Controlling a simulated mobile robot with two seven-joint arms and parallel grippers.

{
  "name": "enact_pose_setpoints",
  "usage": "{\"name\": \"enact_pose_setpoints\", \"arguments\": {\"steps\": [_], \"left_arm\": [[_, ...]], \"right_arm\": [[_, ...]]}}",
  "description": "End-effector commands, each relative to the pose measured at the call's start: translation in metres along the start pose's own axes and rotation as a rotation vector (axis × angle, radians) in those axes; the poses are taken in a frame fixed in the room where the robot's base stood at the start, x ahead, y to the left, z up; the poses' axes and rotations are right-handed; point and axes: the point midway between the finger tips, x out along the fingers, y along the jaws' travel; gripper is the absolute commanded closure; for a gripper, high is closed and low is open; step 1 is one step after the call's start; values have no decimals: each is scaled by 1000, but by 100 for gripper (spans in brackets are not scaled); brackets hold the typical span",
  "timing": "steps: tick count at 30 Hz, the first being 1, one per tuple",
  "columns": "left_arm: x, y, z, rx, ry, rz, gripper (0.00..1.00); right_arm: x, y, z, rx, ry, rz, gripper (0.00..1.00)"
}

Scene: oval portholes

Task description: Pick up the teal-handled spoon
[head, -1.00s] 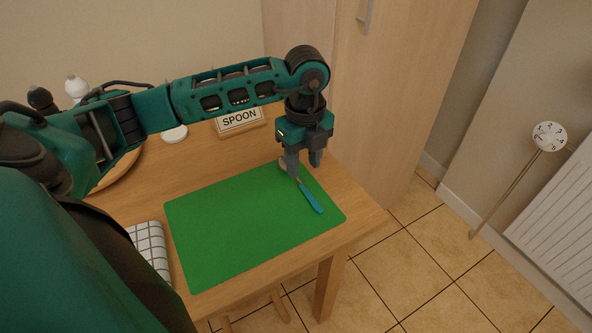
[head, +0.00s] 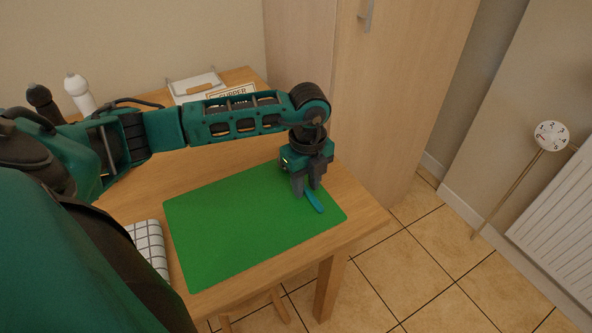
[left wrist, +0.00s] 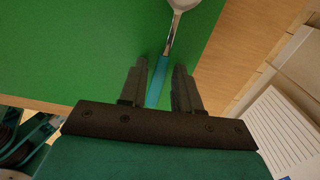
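The teal-handled spoon lies on the green mat (head: 235,225), near its right edge. In the head view only its teal handle (head: 315,202) shows clearly; my left gripper (head: 307,189) hides the rest. In the left wrist view the handle (left wrist: 157,82) runs between the two fingers, with a metal neck and part of the bowl beyond, cut by the top edge. My left gripper (left wrist: 161,67) points down at the handle and is open, with a gap on each side of it. My right gripper is not in view.
The mat lies on a wooden table (head: 360,205). A checked cloth (head: 149,248) is at its left front. A white shaker (head: 80,95), a dark shaker (head: 44,102) and a printed card (head: 232,95) stand behind my arm. A tall wooden cabinet (head: 385,90) stands close behind the table's right end.

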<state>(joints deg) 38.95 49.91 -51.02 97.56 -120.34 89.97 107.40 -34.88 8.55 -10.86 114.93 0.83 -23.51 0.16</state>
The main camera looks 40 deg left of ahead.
Motion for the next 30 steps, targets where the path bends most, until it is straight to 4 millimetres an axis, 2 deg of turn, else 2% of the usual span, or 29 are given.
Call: {"name": "enact_pose_setpoints", "arguments": {"steps": [1,10,23,26,30], "left_arm": [[0,0,0,0,0,0,73],[0,0,0,0,0,0,100],[-2,0,0,0,0,-1,100],[-8,0,0,0,0,-1,100],[-27,-1,1,-1,-2,-4,100]], "right_arm": [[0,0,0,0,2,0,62],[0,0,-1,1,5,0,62],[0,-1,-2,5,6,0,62],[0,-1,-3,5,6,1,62],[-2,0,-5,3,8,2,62]]}}
